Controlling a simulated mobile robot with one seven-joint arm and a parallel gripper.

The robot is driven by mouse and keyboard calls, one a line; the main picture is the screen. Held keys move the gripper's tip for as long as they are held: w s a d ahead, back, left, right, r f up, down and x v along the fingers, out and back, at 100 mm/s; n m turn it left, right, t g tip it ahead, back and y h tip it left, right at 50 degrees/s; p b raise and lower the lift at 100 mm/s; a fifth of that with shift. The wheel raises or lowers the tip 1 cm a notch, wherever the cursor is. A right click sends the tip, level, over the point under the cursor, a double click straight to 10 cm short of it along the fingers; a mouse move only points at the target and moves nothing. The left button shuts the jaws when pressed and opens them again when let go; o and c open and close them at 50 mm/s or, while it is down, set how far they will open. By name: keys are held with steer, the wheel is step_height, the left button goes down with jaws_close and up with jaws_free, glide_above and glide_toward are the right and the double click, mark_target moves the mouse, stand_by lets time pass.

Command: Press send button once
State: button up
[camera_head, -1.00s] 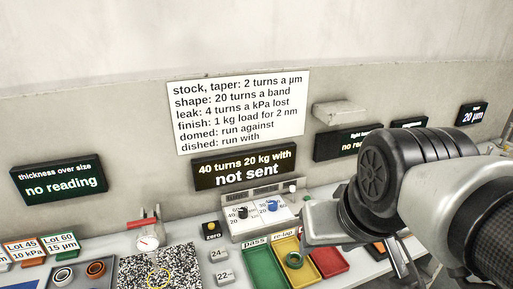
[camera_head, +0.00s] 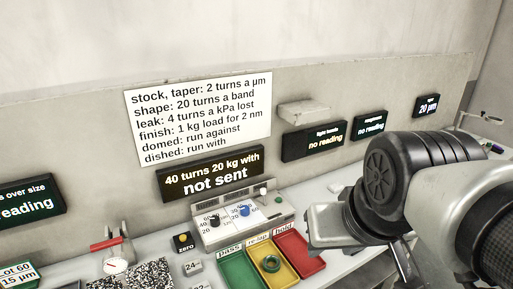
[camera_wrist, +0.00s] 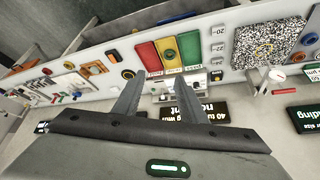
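The control box (camera_head: 242,215) stands on the bench against the wall, with a black knob (camera_head: 214,221) and a blue knob (camera_head: 245,210) on its sloped face. At its right end are a small pale knob or button (camera_head: 263,191) and a small green spot (camera_head: 279,199); I cannot read which is labelled send. The display above it (camera_head: 211,173) reads "40 turns 20 kg with not sent". My gripper (camera_wrist: 160,80) is open and empty, its two fingers apart in the wrist view. The box (camera_wrist: 193,85) shows beyond them, partly hidden by a finger.
A yellow zero button (camera_head: 183,240) and a red-handled gauge (camera_head: 115,264) are to the left. A ledge (camera_head: 304,112) juts from the wall.

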jaws_close()
stand_by(1.4)
